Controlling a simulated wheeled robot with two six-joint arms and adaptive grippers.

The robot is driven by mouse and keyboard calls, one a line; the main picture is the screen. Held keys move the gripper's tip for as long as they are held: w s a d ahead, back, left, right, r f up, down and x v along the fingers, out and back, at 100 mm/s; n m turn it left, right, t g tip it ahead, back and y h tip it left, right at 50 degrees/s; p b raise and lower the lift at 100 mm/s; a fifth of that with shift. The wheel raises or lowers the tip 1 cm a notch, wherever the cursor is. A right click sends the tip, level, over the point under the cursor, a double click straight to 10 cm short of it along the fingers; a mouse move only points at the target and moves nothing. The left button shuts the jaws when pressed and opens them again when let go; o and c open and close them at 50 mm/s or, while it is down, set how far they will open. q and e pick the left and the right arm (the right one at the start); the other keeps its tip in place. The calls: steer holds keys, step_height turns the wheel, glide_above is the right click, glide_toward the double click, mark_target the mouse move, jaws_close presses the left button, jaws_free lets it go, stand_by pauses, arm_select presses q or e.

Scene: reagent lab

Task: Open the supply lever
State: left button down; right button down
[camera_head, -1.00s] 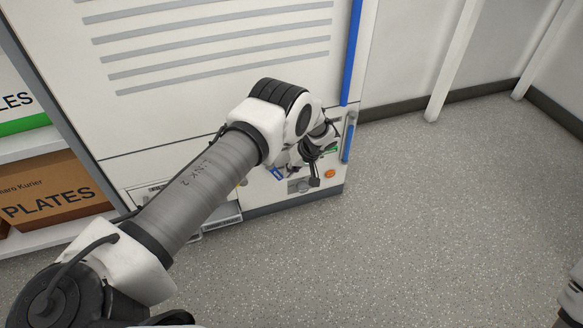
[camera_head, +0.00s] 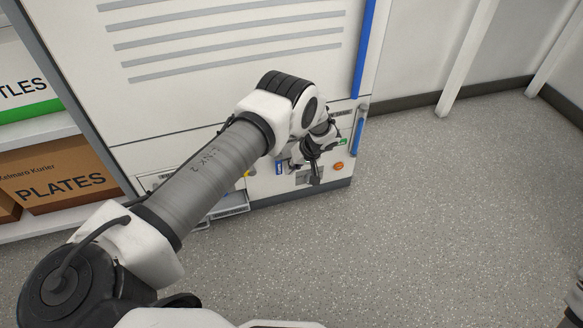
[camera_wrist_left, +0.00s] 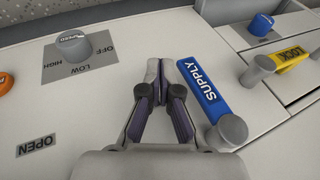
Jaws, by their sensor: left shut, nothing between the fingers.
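The supply lever is a blue handle (camera_wrist_left: 203,82) marked SUPPLY on a grey round pivot, on the white cabinet panel in the left wrist view. A small bit of blue lever (camera_head: 279,167) also shows beside my arm in the head view. My left gripper (camera_wrist_left: 168,70) is shut and empty. Its fingertips lie just left of the lever's far end in the wrist view; whether they touch it I cannot tell. In the head view the left gripper (camera_head: 317,172) is in front of the lower cabinet panel. My right gripper is not in view.
A yellow LOCK lever (camera_wrist_left: 285,58) is to the right. A PLATES box (camera_head: 60,180) is on the left shelf. The floor (camera_head: 440,220) at right is clear.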

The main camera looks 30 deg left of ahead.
arm_select(q)
steer(key=v, duration=1.2)
steer(key=shift+f, duration=0.1)
